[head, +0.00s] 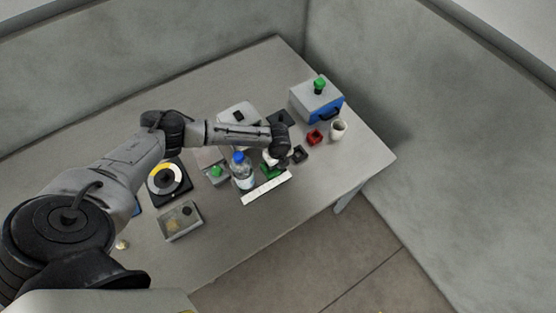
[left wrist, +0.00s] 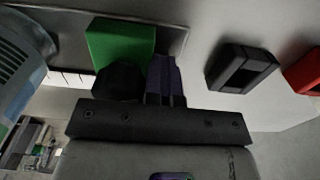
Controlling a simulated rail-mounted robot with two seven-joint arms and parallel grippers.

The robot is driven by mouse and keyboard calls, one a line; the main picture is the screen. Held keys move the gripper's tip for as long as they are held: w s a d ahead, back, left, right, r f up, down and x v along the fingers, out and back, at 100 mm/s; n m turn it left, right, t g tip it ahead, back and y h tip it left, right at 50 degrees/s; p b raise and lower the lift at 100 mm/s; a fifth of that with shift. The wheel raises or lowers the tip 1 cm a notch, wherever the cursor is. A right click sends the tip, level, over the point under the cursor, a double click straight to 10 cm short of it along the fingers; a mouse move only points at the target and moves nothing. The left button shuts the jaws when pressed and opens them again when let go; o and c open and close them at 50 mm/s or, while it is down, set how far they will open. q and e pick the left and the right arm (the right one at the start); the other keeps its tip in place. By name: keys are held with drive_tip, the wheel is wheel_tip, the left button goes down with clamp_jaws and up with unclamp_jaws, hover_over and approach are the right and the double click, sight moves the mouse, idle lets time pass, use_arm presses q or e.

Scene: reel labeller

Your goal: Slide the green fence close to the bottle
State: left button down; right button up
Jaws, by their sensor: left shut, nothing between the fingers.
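The green fence (head: 270,172) is a small green block, partly hidden under my left arm in the head view. The left wrist view shows it larger, as a green block (left wrist: 118,42) with a dark rounded part in front. The bottle (head: 242,172) stands upright with a blue cap, to the left of the fence. Part of the bottle (left wrist: 18,62) shows at the left edge of the left wrist view. My left gripper (left wrist: 164,72) is shut and empty, with its fingers beside the fence on the side away from the bottle. I cannot tell if they touch.
A white marked strip (head: 266,188) lies in front of the bottle and fence. A black open box (head: 299,155), a red box (head: 315,137) and a white cup (head: 338,130) stand to the right. A grey-and-blue case (head: 316,100) stands behind. The table's front right is clear.

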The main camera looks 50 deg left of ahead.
sight(267, 168)
use_arm(q)
drive_tip(key=shift+s+a+f+p, duration=0.1)
drive_tip(key=shift+s+a+p, duration=0.1)
drive_tip(key=shift+s+p, duration=0.35)
drive_tip(key=shift+s+a+p, duration=0.15)
drive_tip(key=shift+s+p, duration=0.1)
drive_tip(key=shift+s, duration=0.5)
drive_tip(key=shift+s+a+p, duration=0.2)
drive_tip(key=shift+s+p, duration=0.35)
drive_tip(key=shift+s, duration=0.3)
drive_tip(key=shift+w, duration=0.3)
drive_tip(key=shift+w+d, duration=0.1)
drive_tip(key=shift+w, duration=0.25)
wheel_tip(267, 168, up, 8)
drive_tip(key=p, duration=0.7)
drive_tip(key=shift+d, duration=0.1)
